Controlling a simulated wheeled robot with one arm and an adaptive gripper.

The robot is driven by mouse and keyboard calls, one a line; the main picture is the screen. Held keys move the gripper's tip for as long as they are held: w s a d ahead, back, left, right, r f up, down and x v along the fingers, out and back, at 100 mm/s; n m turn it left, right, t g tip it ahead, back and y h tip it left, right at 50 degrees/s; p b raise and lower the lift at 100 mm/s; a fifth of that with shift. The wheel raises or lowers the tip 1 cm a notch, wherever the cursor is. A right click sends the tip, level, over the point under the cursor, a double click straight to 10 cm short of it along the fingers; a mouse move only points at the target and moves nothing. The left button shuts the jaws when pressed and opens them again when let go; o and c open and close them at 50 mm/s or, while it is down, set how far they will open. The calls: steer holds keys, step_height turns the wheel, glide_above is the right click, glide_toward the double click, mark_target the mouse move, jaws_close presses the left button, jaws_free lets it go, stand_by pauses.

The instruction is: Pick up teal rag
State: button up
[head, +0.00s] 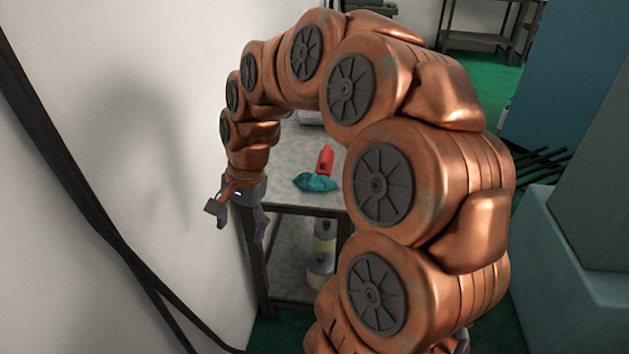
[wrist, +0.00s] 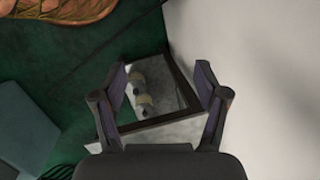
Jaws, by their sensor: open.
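The teal rag (head: 315,182) lies crumpled on the grey table top (head: 325,199) near its front edge, in the head view. It touches or nearly touches a red object behind it. My gripper (head: 260,228) hangs left of the rag, by the table's front left corner, apart from the rag. In the wrist view my gripper (wrist: 160,85) is open, with nothing between its fingers. The wrist view looks down at the table's front and lower shelf, and the rag does not show there.
The red object (head: 325,159) stands just behind the rag. Cylindrical items (head: 323,250) stand on the lower shelf. A white wall (head: 110,130) is close on the left. My own arm hides the table's right part. A blue cabinet (head: 572,75) stands at right.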

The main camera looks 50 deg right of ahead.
steer(key=w+d+m+t, duration=0.1)
steer(key=w+d+m, duration=0.25)
steer(key=d, duration=0.35)
steer(key=w+d+m+t, duration=0.1)
steer(key=w+d+m, duration=0.2)
steer(key=d+m, duration=0.3)
steer(key=m+t+h, duration=0.1)
steer(key=m+t, duration=0.1)
steer(key=m, duration=0.5)
glide_toward(307, 180)
steer(key=shift+w+f+n+p, duration=0.25)
steer(key=shift+w+f+p, duration=0.15)
steer(key=shift+f+p, duration=0.1)
steer(key=shift+d+f, duration=0.2)
steer(key=shift+a+x, duration=0.15)
steer(key=shift+x, duration=1.7)
steer(key=shift+a+x, duration=0.2)
steer(key=shift+x, duration=1.65)
steer(key=c, duration=1.3)
